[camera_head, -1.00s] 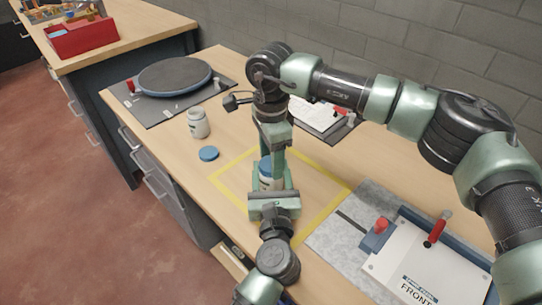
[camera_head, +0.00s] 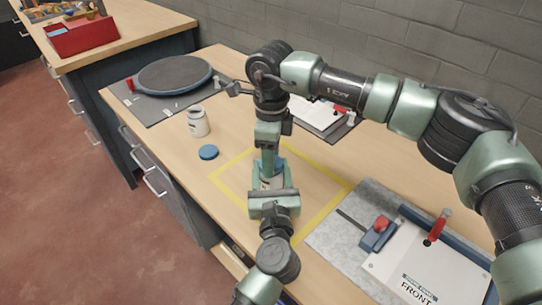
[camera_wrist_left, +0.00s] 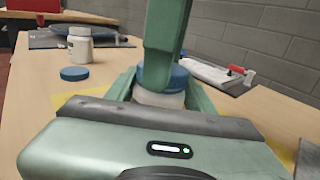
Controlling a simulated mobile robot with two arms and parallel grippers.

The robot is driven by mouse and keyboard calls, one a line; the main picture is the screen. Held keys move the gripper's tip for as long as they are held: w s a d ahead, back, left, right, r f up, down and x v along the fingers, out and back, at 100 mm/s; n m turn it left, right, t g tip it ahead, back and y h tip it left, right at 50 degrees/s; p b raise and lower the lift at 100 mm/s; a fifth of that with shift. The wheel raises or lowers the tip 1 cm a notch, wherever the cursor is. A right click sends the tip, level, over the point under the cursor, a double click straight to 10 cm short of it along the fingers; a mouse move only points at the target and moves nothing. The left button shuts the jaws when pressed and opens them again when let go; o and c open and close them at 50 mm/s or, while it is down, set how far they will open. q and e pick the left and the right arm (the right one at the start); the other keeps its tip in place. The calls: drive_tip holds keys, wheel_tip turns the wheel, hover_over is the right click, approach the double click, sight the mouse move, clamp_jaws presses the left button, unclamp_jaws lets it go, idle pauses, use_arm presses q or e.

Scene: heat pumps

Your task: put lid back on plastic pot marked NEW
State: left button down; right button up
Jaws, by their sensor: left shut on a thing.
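A white pot (camera_wrist_left: 158,98) stands inside the yellow outline, with a blue lid (camera_wrist_left: 178,76) at its top. My left gripper (camera_wrist_left: 161,90) is shut on this pot, one finger on each side. My right gripper (camera_head: 268,163) reaches down from above onto the blue lid, and its finger covers the lid's middle in the left wrist view. I cannot tell whether it grips the lid. A second white pot (camera_head: 198,122) stands farther left without a blue lid. A loose blue lid (camera_head: 208,152) lies on the bench near it. The pots' markings are not readable.
A round dark turntable (camera_head: 174,73) sits on a mat at the back left. A white FRONT panel (camera_head: 420,270) with red-handled clamps lies at the right. A white booklet-like item (camera_head: 318,117) lies behind my right gripper.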

drive_tip(key=shift+o, duration=1.4)
drive_tip(key=shift+r, duration=0.15)
drive_tip(key=shift+r, duration=2.15)
drive_tip(key=shift+c, duration=0.4)
wheel_tip(320, 180, up, 4)
drive_tip(key=shift+f+n, duration=0.25)
drive_tip(key=shift+n, duration=0.75)
drive_tip(key=shift+f, duration=0.1)
drive_tip(key=shift+f, duration=3.95)
